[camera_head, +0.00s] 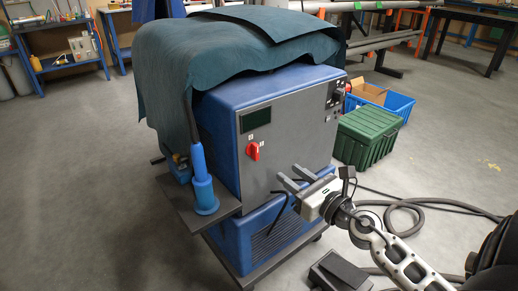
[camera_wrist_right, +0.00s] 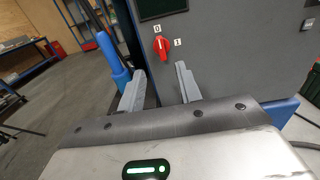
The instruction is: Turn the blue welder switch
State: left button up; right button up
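The blue welder (camera_head: 225,120) stands on a cart with a dark grey front panel. Its red rotary switch (camera_head: 253,151) sits on the left of that panel below a dark display, and shows in the right wrist view (camera_wrist_right: 161,45) between a "0" and a "1" label. My right gripper (camera_head: 288,177) is in front of the panel, below and to the right of the switch. Its two fingers are apart with nothing between them; in the right wrist view the gripper (camera_wrist_right: 160,80) lies just below the switch, not touching it. My left gripper is not in view.
A dark green cloth (camera_head: 220,50) covers the welder's top. A blue torch-like handle (camera_head: 203,180) stands on the cart's side shelf (camera_head: 185,205). A green crate (camera_head: 367,135) and blue bin (camera_head: 398,103) are behind right. Hoses and a pedal (camera_head: 340,272) lie on the floor.

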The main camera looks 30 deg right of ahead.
aim_at(258, 150)
jog(key=w, duration=0.8)
jog(key=w+a+p, duration=0.1)
jog(key=w, duration=0.3)
jog(key=shift+w, duration=0.15)
grip_shut()
